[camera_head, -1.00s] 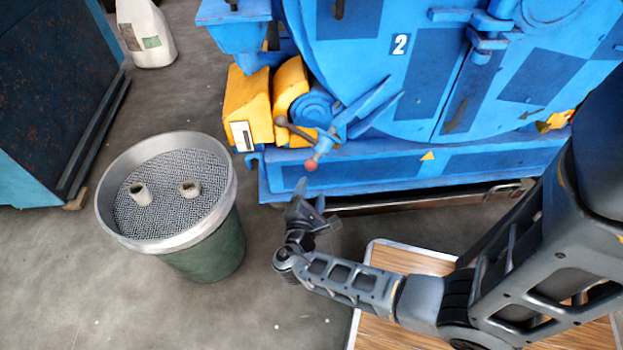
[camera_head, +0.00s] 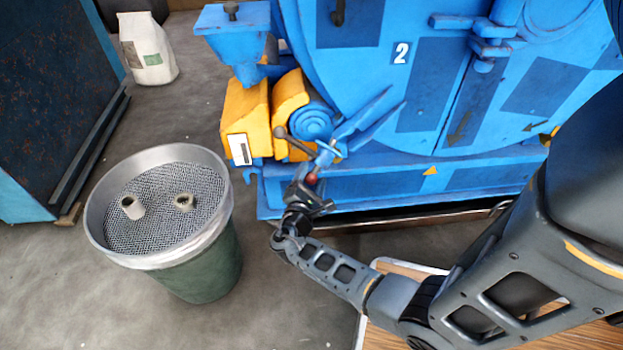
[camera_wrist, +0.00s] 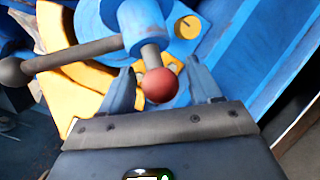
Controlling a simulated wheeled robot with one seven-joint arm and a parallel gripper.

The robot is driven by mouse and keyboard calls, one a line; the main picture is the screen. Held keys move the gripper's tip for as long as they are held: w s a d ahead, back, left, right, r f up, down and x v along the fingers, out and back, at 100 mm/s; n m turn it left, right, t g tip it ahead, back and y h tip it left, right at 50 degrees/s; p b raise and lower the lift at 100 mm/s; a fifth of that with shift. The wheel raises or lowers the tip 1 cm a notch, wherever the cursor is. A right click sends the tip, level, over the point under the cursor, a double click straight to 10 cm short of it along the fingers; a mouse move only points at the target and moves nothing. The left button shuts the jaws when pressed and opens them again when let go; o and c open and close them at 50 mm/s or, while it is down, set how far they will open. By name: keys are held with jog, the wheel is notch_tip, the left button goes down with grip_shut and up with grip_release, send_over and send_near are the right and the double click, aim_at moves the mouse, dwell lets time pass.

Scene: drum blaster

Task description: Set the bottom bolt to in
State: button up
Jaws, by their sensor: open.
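The blue drum blaster (camera_head: 420,100) stands at the back, with a number 2 on its round door. At its lower left is a bolt handle with a red ball end (camera_head: 311,179). A second grey rod with a dark knob (camera_wrist: 12,71) runs off to the left. My gripper (camera_head: 308,190) is open around the red ball; I cannot tell whether a finger touches it.
Yellow blocks (camera_head: 247,115) sit beside the handle on the machine's left. A green drum with a mesh top (camera_head: 200,260) stands on the floor at left. A white bag (camera_head: 147,50) and a dark blue cabinet (camera_head: 50,100) are farther left. A wooden platform (camera_head: 385,340) lies below my arm.

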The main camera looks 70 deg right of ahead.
grip_shut()
dwell(0.6)
